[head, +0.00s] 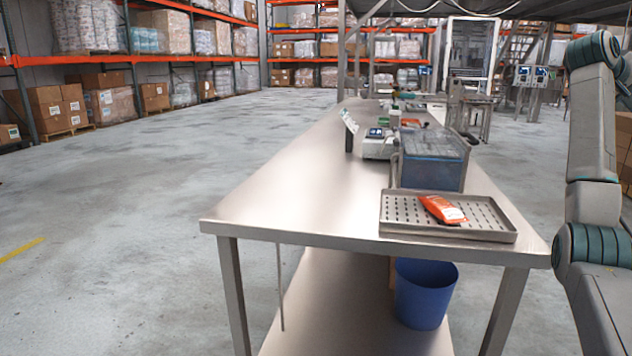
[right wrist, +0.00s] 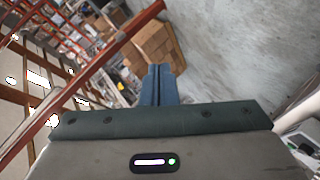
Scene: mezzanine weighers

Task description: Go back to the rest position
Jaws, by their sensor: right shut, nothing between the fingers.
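My right gripper (right wrist: 158,85) shows in the right wrist view with its two blue fingers together and nothing between them. It is away from the table, with racks, boxes and floor behind it. In the head view only links of my right arm show, raised along the right edge; its gripper is out of that frame. My left gripper and arm are not in view.
A long steel table (head: 290,195) runs away from me. On it are a perforated tray (head: 400,215) with an orange packet (head: 440,209), a blue-grey bin (head: 432,175) and a weigher (head: 378,146). A blue bucket (head: 424,292) stands on the lower shelf. Open floor (head: 150,190) lies left.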

